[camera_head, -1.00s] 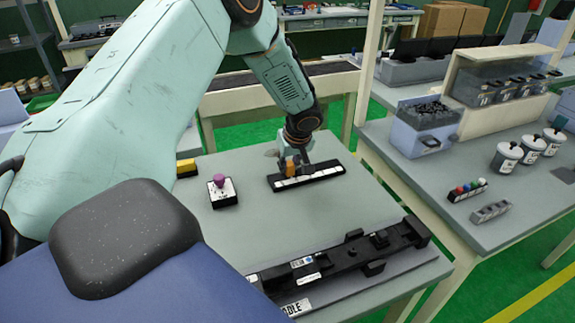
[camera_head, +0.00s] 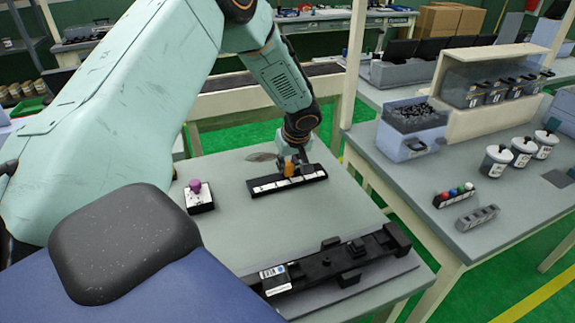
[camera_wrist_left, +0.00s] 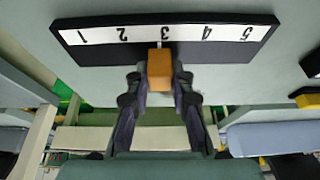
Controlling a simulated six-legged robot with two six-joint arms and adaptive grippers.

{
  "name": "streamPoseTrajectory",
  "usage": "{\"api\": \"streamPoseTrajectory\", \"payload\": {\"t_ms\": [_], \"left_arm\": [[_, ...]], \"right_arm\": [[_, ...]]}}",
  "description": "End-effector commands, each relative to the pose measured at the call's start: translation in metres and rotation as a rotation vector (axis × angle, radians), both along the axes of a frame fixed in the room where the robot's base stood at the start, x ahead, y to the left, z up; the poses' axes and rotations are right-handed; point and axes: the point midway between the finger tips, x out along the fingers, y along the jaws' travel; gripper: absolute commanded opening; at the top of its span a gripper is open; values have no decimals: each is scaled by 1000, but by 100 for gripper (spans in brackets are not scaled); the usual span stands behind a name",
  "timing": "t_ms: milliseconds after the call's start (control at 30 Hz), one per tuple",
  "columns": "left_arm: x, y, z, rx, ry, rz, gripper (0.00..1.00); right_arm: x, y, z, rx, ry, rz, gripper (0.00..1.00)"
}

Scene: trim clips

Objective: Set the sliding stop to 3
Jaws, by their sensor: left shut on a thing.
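The sliding stop is an orange block (camera_head: 290,165) on a black bar with a white number scale (camera_head: 265,186). In the left wrist view the orange stop (camera_wrist_left: 160,70) stands below the 3 on the scale (camera_wrist_left: 190,34), roughly in line with it. The numbers 1 to 5 appear upside down there. My left gripper (camera_wrist_left: 160,82) has one finger on each side of the stop and is shut on it. It also shows in the head view (camera_head: 291,162), partly hiding the stop. My right gripper is not in view.
A box with a purple knob (camera_head: 199,196) stands left of the scale. A long black fixture (camera_head: 335,262) lies at the table's front. The grey table top (camera_head: 240,235) is clear between them. A side table at the right holds white jars (camera_head: 522,150) and a bin (camera_head: 413,125).

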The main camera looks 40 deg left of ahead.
Motion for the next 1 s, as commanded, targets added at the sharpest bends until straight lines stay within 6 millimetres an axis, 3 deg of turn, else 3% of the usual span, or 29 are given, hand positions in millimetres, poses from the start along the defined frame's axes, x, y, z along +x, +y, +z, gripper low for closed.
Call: {"api": "streamPoseTrajectory", "payload": {"t_ms": [300,333,567,867,1000], "left_arm": [[-2,1,1,0,-2,-2,0],[-2,1,1,0,-2,-2,24],[-2,1,0,0,0,-1,44],[-1,0,0,0,2,-1,45],[-1,-4,10,-1,-1,-2,45]], "right_arm": [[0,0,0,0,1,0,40],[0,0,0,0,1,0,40],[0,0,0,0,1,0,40],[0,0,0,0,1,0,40],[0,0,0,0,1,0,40]]}}
